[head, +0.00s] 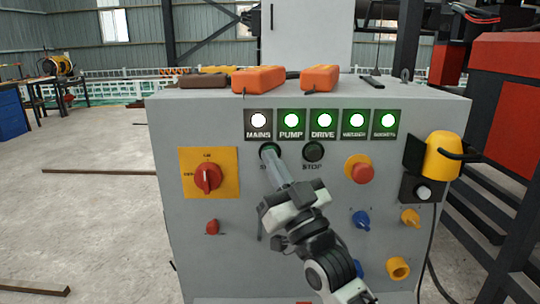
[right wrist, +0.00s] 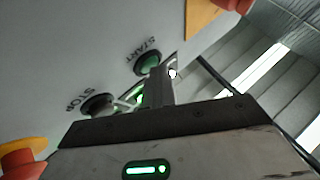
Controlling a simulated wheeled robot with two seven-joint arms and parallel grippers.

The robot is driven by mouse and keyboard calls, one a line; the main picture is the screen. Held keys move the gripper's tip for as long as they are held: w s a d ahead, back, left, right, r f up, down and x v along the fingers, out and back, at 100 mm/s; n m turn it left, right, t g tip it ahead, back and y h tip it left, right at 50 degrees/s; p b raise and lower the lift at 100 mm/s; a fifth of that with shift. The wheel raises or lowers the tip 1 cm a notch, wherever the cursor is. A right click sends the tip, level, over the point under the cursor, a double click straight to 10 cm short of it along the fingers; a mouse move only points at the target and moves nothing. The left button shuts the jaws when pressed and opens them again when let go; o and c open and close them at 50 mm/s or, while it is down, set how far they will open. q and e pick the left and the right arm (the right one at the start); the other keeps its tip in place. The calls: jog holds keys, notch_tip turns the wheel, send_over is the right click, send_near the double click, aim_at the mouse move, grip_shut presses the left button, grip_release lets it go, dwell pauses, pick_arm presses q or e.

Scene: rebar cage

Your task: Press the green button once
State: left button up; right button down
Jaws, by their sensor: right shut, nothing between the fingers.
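The green START button (head: 269,150) is on the front of a grey control cabinet (head: 180,225), under the row of lamps. My right gripper (head: 272,164) is shut and empty, its fingertips at the button's lower edge in the head view and partly covering its label. In the right wrist view the button (right wrist: 149,65) shows green just beyond the fingertips (right wrist: 162,76). I cannot tell whether they touch it. The dark STOP button (head: 313,151) is to the right of START and also shows in the right wrist view (right wrist: 98,104). My left gripper is out of view.
A red rotary switch (head: 208,178), red mushroom button (head: 359,168) and blue knob (head: 361,219) surround my gripper. Orange boxes (head: 258,79) lie on top.

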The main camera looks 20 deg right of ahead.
jog(key=shift+s+a+p, duration=0.2)
jog(key=shift+s+p, duration=0.05)
jog(key=shift+s, duration=0.35)
jog(key=shift+s+a+p, duration=0.15)
jog(key=shift+s+p, duration=0.05)
jog(key=shift+s, duration=0.35)
jog(key=s, duration=0.2)
jog(key=s+a+p, duration=0.1)
jog(key=s, duration=0.1)
jog(key=shift+s+a, duration=0.2)
jog(key=shift+s, duration=0.2)
